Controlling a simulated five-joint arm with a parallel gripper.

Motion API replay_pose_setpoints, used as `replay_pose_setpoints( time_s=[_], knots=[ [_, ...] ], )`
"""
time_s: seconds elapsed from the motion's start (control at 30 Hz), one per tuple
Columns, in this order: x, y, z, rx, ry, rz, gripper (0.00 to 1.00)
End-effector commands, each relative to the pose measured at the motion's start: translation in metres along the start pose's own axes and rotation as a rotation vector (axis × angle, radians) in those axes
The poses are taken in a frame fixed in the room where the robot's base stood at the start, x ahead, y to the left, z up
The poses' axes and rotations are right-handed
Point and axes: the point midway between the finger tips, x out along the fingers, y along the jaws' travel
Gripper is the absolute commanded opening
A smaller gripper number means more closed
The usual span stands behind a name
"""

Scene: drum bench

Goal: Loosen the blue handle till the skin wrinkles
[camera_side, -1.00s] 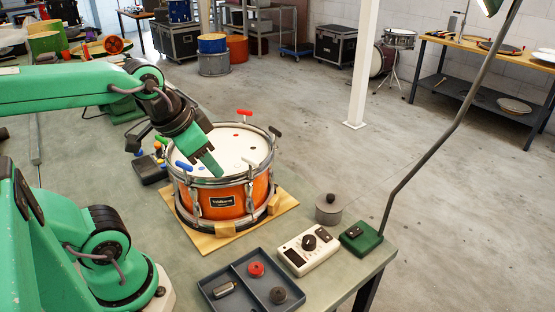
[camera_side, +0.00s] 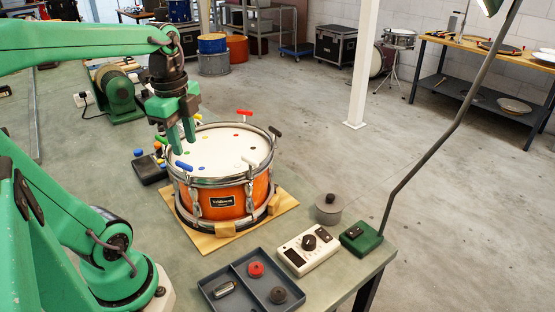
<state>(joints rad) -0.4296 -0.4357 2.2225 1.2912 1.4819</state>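The orange drum (camera_side: 222,203) stands on a wooden board on the bench. Its white skin (camera_side: 226,145) carries small coloured dots; I cannot make out wrinkles at this size. The blue handle (camera_side: 184,165) is a T-bar on the rim at the drum's front left. My gripper (camera_side: 183,148) points down just above and behind the blue handle in the picture. Its two green fingers are apart with a gap between them and nothing visible in it. I cannot tell whether the fingertips touch the handle, but it seems clear of them.
A red handle (camera_side: 244,112) and a black handle (camera_side: 275,131) stand up on the far rim. A dark divided tray (camera_side: 236,269), a white meter (camera_side: 308,249), a green box (camera_side: 361,237) and a grey pot (camera_side: 328,208) are in front and right. A lamp arm rises at right.

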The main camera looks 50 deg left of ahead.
Motion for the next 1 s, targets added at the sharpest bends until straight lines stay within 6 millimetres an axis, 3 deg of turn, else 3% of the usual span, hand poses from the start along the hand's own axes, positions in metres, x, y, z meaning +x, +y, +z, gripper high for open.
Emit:
replay_pose_setpoints(
  time_s=[0.23,0.57,0.77,1.0],
  knots=[
    [-0.002,-0.003,0.013,0.139,-0.001,0.057,0.33],
    [-0.001,-0.003,0.015,0.163,0.0,0.065,0.33],
    [0.009,-0.002,0.015,0.162,0.0,0.066,0.33],
    [0.037,0.0,0.015,0.162,0.0,0.068,0.33]
  ],
)
